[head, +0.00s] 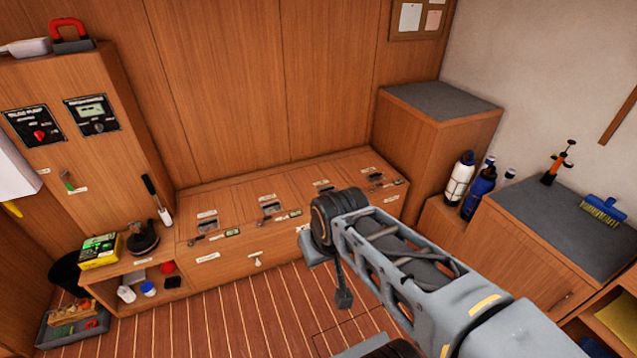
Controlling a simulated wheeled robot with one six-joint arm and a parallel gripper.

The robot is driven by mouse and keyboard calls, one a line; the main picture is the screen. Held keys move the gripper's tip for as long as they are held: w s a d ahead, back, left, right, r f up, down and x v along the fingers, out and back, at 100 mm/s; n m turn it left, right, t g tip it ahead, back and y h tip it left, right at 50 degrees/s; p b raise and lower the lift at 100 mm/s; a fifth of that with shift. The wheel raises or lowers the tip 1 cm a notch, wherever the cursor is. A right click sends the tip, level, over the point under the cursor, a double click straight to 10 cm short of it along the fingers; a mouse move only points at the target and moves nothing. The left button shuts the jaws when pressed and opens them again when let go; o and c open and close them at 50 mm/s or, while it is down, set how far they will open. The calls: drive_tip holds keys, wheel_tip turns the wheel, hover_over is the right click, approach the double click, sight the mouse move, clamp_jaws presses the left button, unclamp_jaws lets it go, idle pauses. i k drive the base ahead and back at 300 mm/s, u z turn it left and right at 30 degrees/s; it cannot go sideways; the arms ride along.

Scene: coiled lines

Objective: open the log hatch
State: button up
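No label in the head view is sharp enough to read as the log hatch. A thin dark outline of a panel (345,333) shows in the striped wooden floor, partly hidden by my arm. A row of lids with dark recessed latches (270,208) tops the low wooden bench along the back wall; all look shut. My arm reaches in from the lower right and bends down above the floor in front of the bench. Its dark lower end, which seems to be my gripper (343,298), is small and its fingers are not clear.
A bench front (235,262) with a small pull closes the far side of the floor. An open shelf (150,285) and a grey tray (72,325) of items stand left. Bottles (458,178) and a grey-topped cabinet (560,220) stand right. Striped floor (230,320) left of my arm is clear.

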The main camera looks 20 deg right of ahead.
sight(321, 178)
drive_tip(key=z, duration=0.6)
drive_tip(key=i, duration=2.3)
drive_tip(key=u, duration=0.7)
